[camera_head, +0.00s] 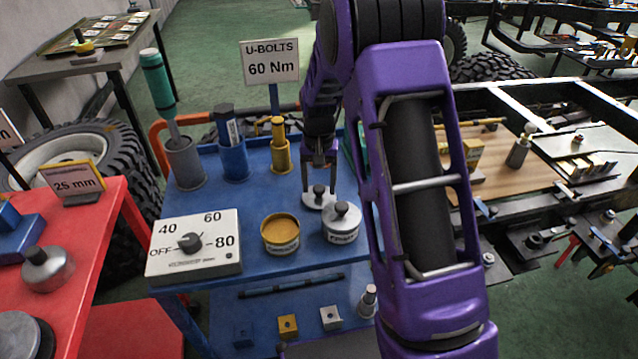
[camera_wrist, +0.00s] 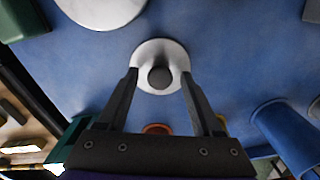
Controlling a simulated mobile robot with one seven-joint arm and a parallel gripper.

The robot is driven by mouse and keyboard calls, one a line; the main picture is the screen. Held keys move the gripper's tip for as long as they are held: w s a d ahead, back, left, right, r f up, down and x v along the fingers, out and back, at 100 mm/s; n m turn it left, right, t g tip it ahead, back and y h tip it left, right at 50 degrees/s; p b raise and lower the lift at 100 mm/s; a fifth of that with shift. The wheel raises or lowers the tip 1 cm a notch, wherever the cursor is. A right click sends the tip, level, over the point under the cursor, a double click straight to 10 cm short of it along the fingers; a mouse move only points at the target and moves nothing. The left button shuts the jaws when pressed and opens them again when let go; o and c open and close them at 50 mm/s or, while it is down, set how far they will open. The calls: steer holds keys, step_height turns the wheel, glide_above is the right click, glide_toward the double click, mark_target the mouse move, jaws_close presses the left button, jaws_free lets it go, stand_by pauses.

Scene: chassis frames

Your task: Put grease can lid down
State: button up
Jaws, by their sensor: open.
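A pale metal lid with a dark knob (camera_head: 313,203) lies on the blue cart top. In the wrist view the lid (camera_wrist: 160,48) appears as a small white disc with its knob at the centre. My gripper (camera_head: 320,189) is open, with its fingers pointing down at the lid. In the wrist view the gripper (camera_wrist: 158,75) has one finger on each side of the knob, with visible gaps. The open grease can (camera_head: 281,234), filled with yellow-brown grease, stands front left of the lid. Its label is hard to read.
A lidded metal can (camera_head: 343,225) stands close beside the lid. A dial box (camera_head: 194,249) sits at the cart's left front. Blue (camera_head: 235,162) and yellow (camera_head: 280,160) holders and a grey cup (camera_head: 185,165) stand behind. Bare blue surface (camera_head: 250,205) lies between.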

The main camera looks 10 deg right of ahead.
mark_target(319, 188)
step_height(319, 188, up, 12)
steer(key=p, duration=0.2)
steer(key=shift+r, duration=0.2)
